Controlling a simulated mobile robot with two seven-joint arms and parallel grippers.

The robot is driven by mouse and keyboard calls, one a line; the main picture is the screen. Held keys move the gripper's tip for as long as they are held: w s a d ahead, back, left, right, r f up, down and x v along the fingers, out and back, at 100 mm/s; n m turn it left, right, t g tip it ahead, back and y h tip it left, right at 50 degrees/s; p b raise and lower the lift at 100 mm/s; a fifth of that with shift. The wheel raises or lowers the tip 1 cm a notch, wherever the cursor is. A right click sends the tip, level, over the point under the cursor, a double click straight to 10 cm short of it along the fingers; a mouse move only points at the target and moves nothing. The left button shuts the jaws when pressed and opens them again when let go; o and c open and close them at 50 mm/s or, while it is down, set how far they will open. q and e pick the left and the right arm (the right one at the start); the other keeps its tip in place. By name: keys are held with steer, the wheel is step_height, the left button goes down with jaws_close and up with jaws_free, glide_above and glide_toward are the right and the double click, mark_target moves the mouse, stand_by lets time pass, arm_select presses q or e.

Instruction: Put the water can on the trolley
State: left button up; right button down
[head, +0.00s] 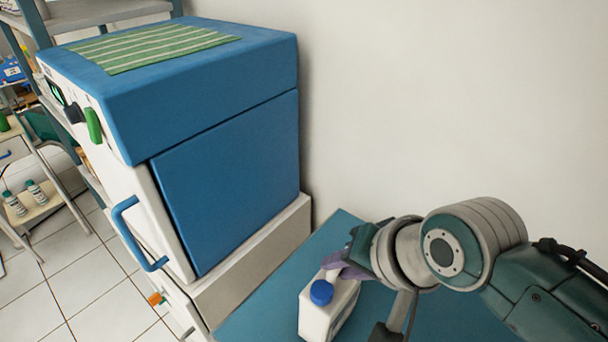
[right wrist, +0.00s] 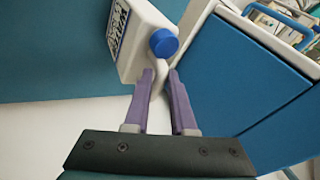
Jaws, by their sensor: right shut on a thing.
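The water can is a white container (head: 318,315) with a blue cap, on the blue-topped surface (head: 262,308) at the bottom of the head view. I cannot tell whether it touches that surface. My right gripper (head: 338,268), with purple fingers, is shut on the can's white handle. In the right wrist view, the can (right wrist: 148,32) shows its label and cap, and the right gripper's fingers (right wrist: 161,78) close around the handle. What looks like the trolley (head: 38,208), a cream frame with shelves, stands at the far left, partly cut off. My left gripper is not in view.
A large blue and white cabinet (head: 225,185) with a blue door handle stands left of the can. A green striped cloth (head: 145,47) lies on top. A shelf rack (head: 100,12) is behind it. Tiled floor (head: 85,285) is free between cabinet and trolley. A wall closes the right.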

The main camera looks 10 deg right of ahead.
steer(key=c, duration=1.2)
jaws_free()
steer(key=o, duration=0.5)
steer(key=shift+c, duration=0.2)
steer(key=p+v, duration=0.4)
steer(key=v, duration=0.7)
steer(key=s+d+r+n+g+h, duration=0.1)
steer(key=s+d+r+n, duration=0.1)
steer(key=s+n, duration=0.2)
steer(key=s+d+r+n+g+h, duration=0.1)
steer(key=s+n, duration=0.3)
steer(key=s, duration=0.6)
steer(key=shift+d+r+n+g+h, duration=0.3)
steer(key=shift+d+r+n, duration=0.1)
steer(key=shift+d+r, duration=0.1)
